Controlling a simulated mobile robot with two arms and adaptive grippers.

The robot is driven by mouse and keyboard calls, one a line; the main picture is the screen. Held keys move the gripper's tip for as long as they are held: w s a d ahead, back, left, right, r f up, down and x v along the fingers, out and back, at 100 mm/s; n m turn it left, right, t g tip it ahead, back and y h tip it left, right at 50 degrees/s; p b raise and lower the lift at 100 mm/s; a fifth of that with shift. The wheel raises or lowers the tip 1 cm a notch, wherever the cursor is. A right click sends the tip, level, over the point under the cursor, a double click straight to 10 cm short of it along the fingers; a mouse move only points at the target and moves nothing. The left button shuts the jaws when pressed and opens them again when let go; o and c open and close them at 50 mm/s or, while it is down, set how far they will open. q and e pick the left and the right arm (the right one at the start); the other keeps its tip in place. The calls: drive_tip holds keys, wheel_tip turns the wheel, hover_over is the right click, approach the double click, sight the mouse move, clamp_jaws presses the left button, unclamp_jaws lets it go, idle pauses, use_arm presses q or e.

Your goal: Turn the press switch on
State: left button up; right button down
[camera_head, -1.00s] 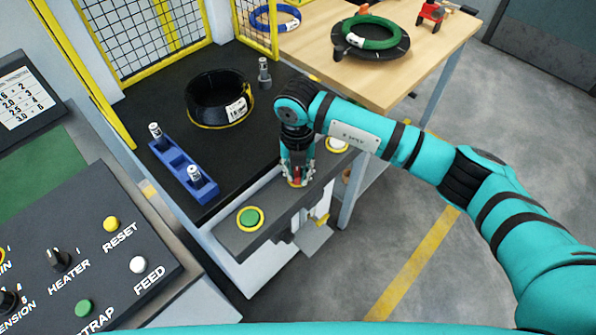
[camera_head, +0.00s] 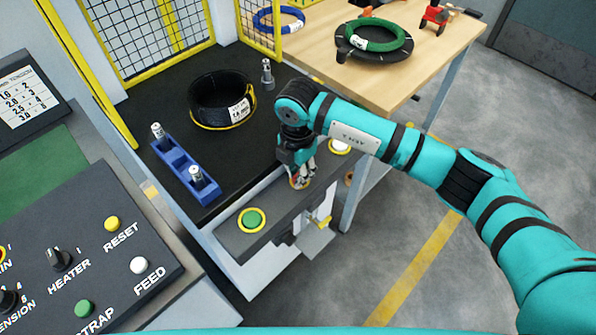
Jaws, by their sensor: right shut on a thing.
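The press's front panel (camera_head: 228,236) runs along the near edge of the black work surface. A green button in a yellow ring (camera_head: 252,220) is at its left, and a pale button in a yellow ring (camera_head: 340,146) at its right. Between them is the press switch (camera_head: 299,184), of which only a little red and yellow shows under the fingers. My right gripper (camera_head: 302,178) points down at it and is shut on it; the fingers hide most of the switch and its setting. My left gripper is not in view.
A black coil (camera_head: 222,98) lies on the black surface beside a blue holder (camera_head: 184,167) with metal pieces. A wooden table (camera_head: 400,88) with a green coil (camera_head: 376,35) stands at the back right. A control console (camera_head: 75,225) fills the lower left. Yellow-framed mesh guards stand behind.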

drive_tip(key=shift+m, duration=0.3)
drive_tip(key=c, duration=1.3)
unclamp_jaws()
wheel_tip(320, 180, up, 12)
